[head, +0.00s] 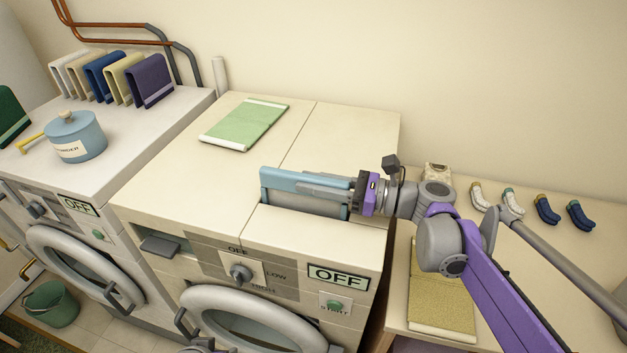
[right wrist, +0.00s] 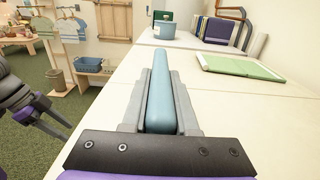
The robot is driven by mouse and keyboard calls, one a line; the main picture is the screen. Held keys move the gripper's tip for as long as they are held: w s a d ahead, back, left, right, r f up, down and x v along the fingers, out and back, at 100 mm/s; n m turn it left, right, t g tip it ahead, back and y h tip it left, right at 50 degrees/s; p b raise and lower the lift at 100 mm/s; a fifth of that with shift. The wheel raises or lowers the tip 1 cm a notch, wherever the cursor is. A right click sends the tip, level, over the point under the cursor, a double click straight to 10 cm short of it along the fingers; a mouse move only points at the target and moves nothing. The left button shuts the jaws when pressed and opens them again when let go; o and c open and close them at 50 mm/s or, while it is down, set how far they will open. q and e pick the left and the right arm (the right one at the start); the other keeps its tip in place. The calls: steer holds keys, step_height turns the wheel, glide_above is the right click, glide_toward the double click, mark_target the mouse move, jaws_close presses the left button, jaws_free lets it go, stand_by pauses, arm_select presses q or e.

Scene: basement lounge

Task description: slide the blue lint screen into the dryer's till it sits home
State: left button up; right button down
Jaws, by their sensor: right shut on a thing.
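The blue lint screen (head: 282,178) is a flat panel on edge, above the front part of the dryer's cream top (head: 345,130). My right gripper (head: 302,182) is shut on it from the right. In the right wrist view the screen (right wrist: 160,90) shows edge-on between the two grey fingers, its long edge pointing away. The screen's lower edge is close to the dryer top. The slot is hidden behind the screen and fingers, so I cannot tell if the screen is in it.
A green folded cloth (head: 245,124) lies on the machine top behind the screen. A blue pot (head: 76,138) and several folded towels (head: 150,80) stand on the left washer. A side table (head: 590,265) with several socks is at right. The dryer's front has a dial (head: 240,272) and an OFF sign (head: 338,277).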

steer(key=shift+f+b, duration=0.55)
steer(key=shift+f, duration=0.45)
steer(key=c, duration=0.6)
jaws_free()
steer(key=shift+d, duration=0.15)
steer(key=b+v, duration=0.1)
steer(key=v, duration=0.9)
steer(key=shift+s+d+r, duration=0.1)
steer(key=shift+d, duration=0.15)
